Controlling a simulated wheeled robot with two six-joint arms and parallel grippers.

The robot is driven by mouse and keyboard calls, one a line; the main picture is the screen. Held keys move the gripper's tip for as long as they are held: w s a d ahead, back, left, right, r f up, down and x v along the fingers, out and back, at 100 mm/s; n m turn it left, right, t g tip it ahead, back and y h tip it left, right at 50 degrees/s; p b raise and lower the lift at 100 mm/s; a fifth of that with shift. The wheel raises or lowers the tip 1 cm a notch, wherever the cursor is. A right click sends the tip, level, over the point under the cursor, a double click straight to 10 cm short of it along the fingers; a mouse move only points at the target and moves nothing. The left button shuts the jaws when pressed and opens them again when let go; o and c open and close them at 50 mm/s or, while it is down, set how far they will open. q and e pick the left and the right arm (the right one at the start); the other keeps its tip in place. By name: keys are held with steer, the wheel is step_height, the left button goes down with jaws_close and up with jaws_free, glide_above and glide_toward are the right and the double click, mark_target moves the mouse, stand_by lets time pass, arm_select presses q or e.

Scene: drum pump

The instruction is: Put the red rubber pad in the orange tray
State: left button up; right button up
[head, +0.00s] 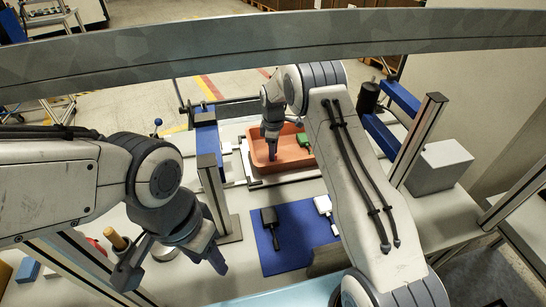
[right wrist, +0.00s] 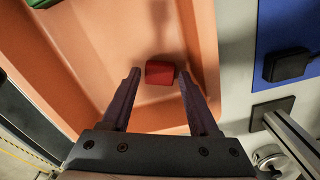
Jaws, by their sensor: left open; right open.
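The red rubber pad (right wrist: 159,73) lies in the orange tray (right wrist: 85,55), near its wall, in the right wrist view. My right gripper (right wrist: 158,76) is open, with its fingertips on either side of the pad and a gap to each. In the head view my right gripper (head: 271,153) reaches down into the orange tray (head: 293,165); the pad is hidden there. I cannot tell whether the fingertips touch the tray floor. My left gripper (head: 172,266) is open and empty over the left part of the bench.
A green block (head: 302,139) is in the tray; its edge shows in the wrist view (right wrist: 42,3). A blue mat (head: 288,262) with a black tool (head: 270,227) lies in front. Metal posts (head: 212,185) and a grey box (head: 440,167) flank the tray. A wooden-handled tool (head: 115,238) is at left.

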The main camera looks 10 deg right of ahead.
step_height(320, 180, up, 11)
steer(key=b, duration=0.2)
steer(key=shift+f, duration=0.15)
